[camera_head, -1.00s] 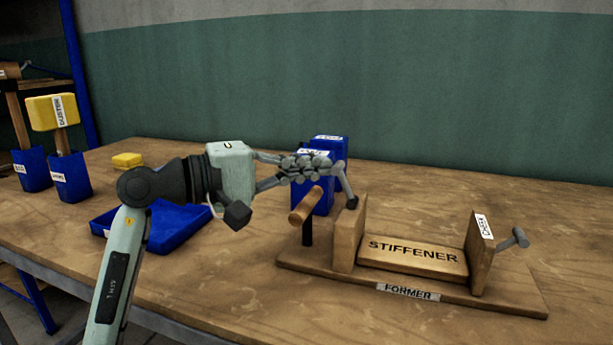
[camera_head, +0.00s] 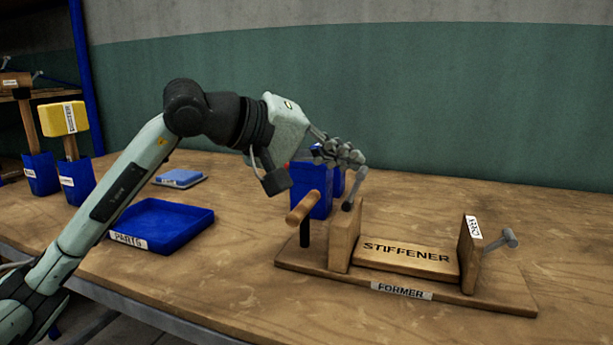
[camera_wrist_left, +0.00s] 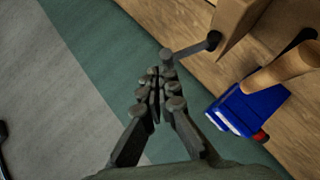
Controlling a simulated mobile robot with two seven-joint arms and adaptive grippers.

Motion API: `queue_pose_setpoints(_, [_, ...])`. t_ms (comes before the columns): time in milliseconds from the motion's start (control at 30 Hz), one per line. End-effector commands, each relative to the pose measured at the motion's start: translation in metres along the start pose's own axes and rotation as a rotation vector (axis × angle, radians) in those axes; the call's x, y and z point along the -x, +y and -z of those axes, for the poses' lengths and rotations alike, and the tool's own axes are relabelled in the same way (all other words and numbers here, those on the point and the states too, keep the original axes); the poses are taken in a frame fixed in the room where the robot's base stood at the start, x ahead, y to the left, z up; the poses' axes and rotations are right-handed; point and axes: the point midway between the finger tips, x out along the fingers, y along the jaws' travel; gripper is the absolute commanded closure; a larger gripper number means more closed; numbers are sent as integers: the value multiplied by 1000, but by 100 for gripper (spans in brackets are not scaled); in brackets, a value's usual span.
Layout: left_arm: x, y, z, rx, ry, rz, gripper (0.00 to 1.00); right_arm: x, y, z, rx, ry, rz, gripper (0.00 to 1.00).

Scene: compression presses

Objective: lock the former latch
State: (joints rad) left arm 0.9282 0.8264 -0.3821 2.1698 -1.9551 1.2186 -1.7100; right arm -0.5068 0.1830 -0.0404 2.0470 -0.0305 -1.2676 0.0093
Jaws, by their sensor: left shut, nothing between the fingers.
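The former (camera_head: 405,291) is a wooden base with two uprights and a block marked STIFFENER (camera_head: 408,252) between them. A grey lever (camera_head: 353,190), which looks like the latch, rises from the top of the left upright (camera_head: 342,240), its tip leaning right. My left gripper (camera_head: 358,160) is shut and empty above that upright, its fingertips close to the lever's tip. In the left wrist view the fingertips (camera_wrist_left: 155,76) are beside the tip of the lever (camera_wrist_left: 190,48); contact cannot be told. My right gripper is not in view.
A wooden handle (camera_head: 305,207) on a dark post stands left of the former. A grey hammer-shaped handle (camera_head: 502,241) sticks out right of the right upright. A blue tray (camera_head: 160,224) lies left; the table front is clear.

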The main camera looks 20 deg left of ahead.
Motion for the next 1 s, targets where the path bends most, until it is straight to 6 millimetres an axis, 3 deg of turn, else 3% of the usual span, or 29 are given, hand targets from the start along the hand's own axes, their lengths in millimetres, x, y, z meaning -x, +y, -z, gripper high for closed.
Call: queue_pose_setpoints(1000, [6,12,6,3,-1,0,100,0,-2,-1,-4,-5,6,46])
